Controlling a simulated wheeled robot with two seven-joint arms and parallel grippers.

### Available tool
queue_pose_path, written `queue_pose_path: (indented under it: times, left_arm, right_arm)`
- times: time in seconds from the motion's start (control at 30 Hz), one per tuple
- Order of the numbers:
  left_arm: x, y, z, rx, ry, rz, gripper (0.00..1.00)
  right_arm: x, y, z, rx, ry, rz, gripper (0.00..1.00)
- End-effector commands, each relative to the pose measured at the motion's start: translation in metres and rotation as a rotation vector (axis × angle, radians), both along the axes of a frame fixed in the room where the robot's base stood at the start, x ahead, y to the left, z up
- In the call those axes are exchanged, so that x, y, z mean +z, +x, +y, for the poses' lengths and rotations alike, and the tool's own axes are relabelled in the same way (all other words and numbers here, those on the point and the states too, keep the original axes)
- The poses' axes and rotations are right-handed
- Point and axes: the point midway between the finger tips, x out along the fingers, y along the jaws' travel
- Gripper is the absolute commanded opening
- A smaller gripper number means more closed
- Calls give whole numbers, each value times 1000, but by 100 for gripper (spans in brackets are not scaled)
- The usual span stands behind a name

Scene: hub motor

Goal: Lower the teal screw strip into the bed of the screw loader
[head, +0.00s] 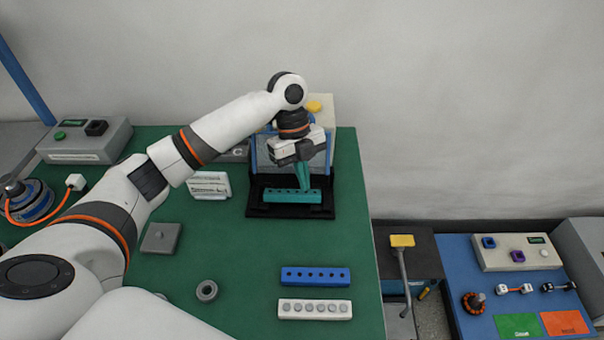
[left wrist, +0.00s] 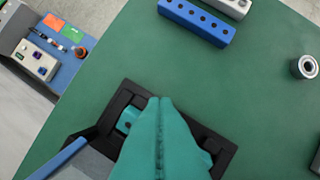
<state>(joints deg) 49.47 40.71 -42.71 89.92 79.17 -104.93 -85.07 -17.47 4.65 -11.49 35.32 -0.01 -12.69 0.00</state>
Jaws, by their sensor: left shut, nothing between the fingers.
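The teal screw strip (head: 285,197) lies in the black bed (head: 328,209) of the screw loader, lengthwise across it. In the left wrist view the strip's end (left wrist: 127,120) shows beside my fingers, inside the black bed (left wrist: 222,158); its middle is hidden behind them. My left gripper (head: 305,187) points down over the strip, its teal fingers shut together with nothing between them. The fingertips (left wrist: 160,102) are right at the strip's top; I cannot tell whether they touch it. My right gripper is not in view.
A blue strip (head: 316,276) and a white strip (head: 315,308) lie in front of the loader. A grey ring (head: 206,291), a grey block (head: 161,238) and a white label stand (head: 209,185) are to the left. The green table between is clear.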

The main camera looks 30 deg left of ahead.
Motion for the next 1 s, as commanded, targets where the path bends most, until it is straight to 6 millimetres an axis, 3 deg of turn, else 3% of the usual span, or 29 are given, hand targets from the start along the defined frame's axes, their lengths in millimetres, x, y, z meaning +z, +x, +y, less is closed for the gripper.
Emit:
queue_pose_path:
  times: [0.4,0.7,1.0]
  left_arm:
    - [-81,-17,-24,-1,-1,4,0]
    - [-79,4,7,1,1,0,0]
    - [-80,6,10,-1,0,0,0]
  right_arm:
    - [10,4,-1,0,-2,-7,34]
    - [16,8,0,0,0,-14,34]
    - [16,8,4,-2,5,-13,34]
